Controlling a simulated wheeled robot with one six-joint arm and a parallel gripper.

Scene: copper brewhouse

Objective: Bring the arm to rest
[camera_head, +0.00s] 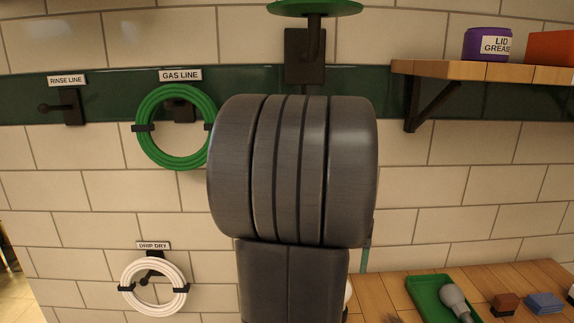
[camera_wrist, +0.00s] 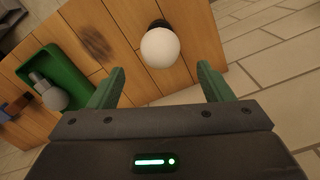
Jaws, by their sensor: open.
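My arm fills the middle of the head view and hides part of the wall and bench behind it; my gripper is hidden there. In the wrist view my gripper (camera_wrist: 160,88) has two green fingers spread apart with nothing between their tips. Beyond the fingers, a white round ball-like thing (camera_wrist: 160,47) on a dark base sits at the edge of the wooden bench (camera_wrist: 125,70). I cannot tell how far the fingers are from it.
A green tray (camera_head: 428,290) holding a grey bulb-shaped thing (camera_head: 454,298) lies on the bench, beside brown (camera_head: 504,304) and blue (camera_head: 544,302) blocks. A green hose coil (camera_head: 146,125) and a white coil (camera_head: 130,285) hang left. A shelf (camera_head: 440,69) with a purple tub (camera_head: 478,45) juts out right.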

